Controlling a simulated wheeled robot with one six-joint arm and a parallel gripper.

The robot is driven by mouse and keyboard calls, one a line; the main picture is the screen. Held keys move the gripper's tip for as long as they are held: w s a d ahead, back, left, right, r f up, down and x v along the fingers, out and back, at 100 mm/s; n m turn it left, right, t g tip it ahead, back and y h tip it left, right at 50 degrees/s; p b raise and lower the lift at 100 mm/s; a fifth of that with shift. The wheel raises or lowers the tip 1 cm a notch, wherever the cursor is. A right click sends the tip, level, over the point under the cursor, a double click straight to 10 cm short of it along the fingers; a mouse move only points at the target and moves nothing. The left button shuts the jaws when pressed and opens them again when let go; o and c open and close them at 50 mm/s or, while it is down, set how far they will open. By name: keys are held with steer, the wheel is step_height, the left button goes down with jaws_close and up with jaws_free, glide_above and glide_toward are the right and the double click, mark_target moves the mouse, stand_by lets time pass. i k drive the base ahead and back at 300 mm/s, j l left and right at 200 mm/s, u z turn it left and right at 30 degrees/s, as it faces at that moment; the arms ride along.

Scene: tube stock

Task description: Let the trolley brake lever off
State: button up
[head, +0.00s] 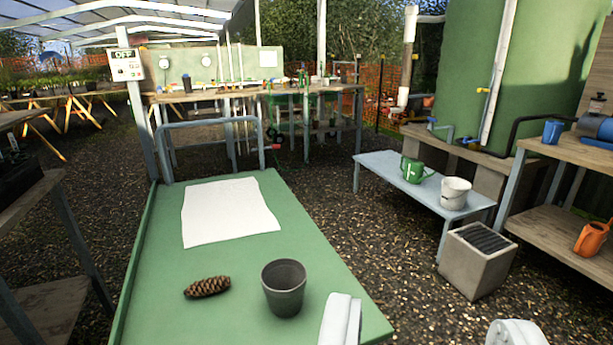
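The trolley has a green flat bed (150,285) and a grey tube handle frame (210,122) at its far end. A small lever with a red tip (277,147) sticks out to the right of the handle frame; it looks like the brake lever, small and far off. My gripper (430,312) shows only as two white parts at the bottom edge. They are wide apart with nothing between them, over the trolley's near right corner and the gravel, far from the lever.
On the bed lie a white sheet (230,210), a pine cone (207,287) and a dark pot (284,288). A workbench (345,90) stands behind the handle.

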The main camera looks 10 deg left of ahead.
mark_target(274, 147)
steer(key=i+u, duration=0.35)
steer(key=i, duration=0.15)
steer(key=i+u, duration=0.35)
steer(key=i, duration=0.1)
